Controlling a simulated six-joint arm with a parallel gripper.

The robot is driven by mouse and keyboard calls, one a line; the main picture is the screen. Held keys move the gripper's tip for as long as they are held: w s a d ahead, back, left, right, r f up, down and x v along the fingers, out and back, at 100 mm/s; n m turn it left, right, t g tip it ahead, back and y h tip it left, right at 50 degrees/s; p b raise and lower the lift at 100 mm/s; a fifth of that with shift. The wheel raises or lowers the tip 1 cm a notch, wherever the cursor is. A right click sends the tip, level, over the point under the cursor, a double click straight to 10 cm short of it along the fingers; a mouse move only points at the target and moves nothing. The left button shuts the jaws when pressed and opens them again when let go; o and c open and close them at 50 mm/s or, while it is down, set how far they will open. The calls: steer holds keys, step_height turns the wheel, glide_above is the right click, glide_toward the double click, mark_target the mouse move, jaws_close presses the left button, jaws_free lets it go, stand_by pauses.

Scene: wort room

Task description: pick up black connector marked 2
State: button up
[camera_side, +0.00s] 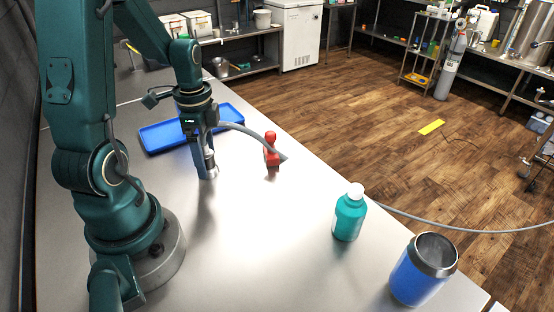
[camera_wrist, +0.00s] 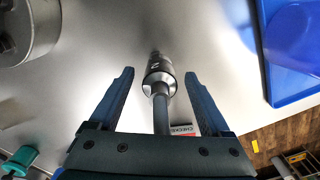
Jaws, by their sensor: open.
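A grey metallic hose connector (camera_wrist: 160,72) with a small dark mark, perhaps a 2, shows in the wrist view. Its grey hose (camera_wrist: 161,115) runs back under my gripper (camera_wrist: 159,75). The two blue fingers are apart, one on each side of the connector, with visible gaps. In the side view my gripper (camera_side: 205,174) points down low over the steel table, and the connector (camera_side: 210,162) is at the fingers, partly hidden. The hose (camera_side: 238,127) leads right toward the table edge. I cannot tell whether a finger touches the connector.
A blue tray (camera_side: 153,137) lies behind my gripper. A red stamp-like object (camera_side: 271,155) stands to the right, close to the hose. A teal bottle (camera_side: 349,218) and a blue can with a metal rim (camera_side: 414,282) stand at front right. The table's middle (camera_side: 250,235) is clear.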

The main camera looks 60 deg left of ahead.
steer(key=shift+f, duration=0.2)
steer(key=c, duration=1.2)
jaws_close()
steer(key=shift+r, duration=0.15)
